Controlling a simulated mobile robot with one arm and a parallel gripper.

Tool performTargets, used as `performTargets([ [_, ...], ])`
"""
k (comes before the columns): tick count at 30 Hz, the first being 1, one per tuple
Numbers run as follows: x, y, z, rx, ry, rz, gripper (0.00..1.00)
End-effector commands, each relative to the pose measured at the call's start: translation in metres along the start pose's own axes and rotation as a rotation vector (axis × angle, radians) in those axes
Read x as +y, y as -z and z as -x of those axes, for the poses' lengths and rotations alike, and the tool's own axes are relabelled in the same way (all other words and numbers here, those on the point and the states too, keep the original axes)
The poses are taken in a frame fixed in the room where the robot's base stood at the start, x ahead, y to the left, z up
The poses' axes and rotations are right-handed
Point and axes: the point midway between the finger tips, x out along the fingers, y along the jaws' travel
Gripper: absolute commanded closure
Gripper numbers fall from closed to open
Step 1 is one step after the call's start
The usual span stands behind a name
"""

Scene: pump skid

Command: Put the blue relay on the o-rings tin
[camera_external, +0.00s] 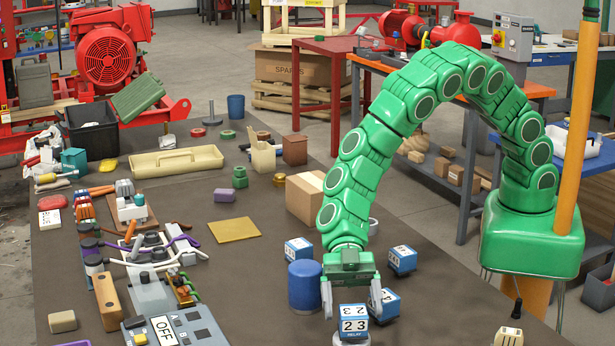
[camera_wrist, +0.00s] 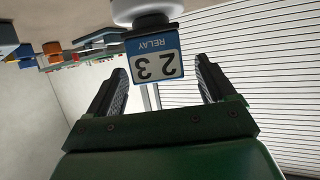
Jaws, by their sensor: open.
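A blue relay (camera_external: 354,322) with a white "23" label stands at the bottom of the external view, on top of a white round thing (camera_external: 351,342). In the wrist view the relay (camera_wrist: 156,58) shows upside down between the fingertips, against the white round thing (camera_wrist: 147,11). No label shows on it, so I cannot tell if it is the o-rings tin. My gripper (camera_external: 351,306) points down over the relay with its fingers apart. In the wrist view my gripper (camera_wrist: 163,75) has gaps between both fingers and the relay.
Similar blue relays stand close by, at the right finger (camera_external: 385,306), to the right (camera_external: 402,260) and to the left (camera_external: 298,250). A blue cylinder (camera_external: 304,288) is just left of my gripper. Parts and a grey panel (camera_external: 190,327) crowd the table's left.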

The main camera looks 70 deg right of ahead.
Motion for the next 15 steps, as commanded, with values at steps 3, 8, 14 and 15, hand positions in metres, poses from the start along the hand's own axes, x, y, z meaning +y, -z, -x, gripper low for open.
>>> performTargets([
  [3, 0.002, 0.0, 0.021, -0.002, -0.006, 0.001, 0.16],
  [8, 0.001, 0.0, 0.049, -0.003, -0.005, 0.0, 0.16],
  [14, 0.002, 0.0, 0.078, -0.003, -0.006, 0.0, 0.16],
  [15, 0.002, 0.0, 0.083, -0.003, -0.006, 0.0, 0.16],
])
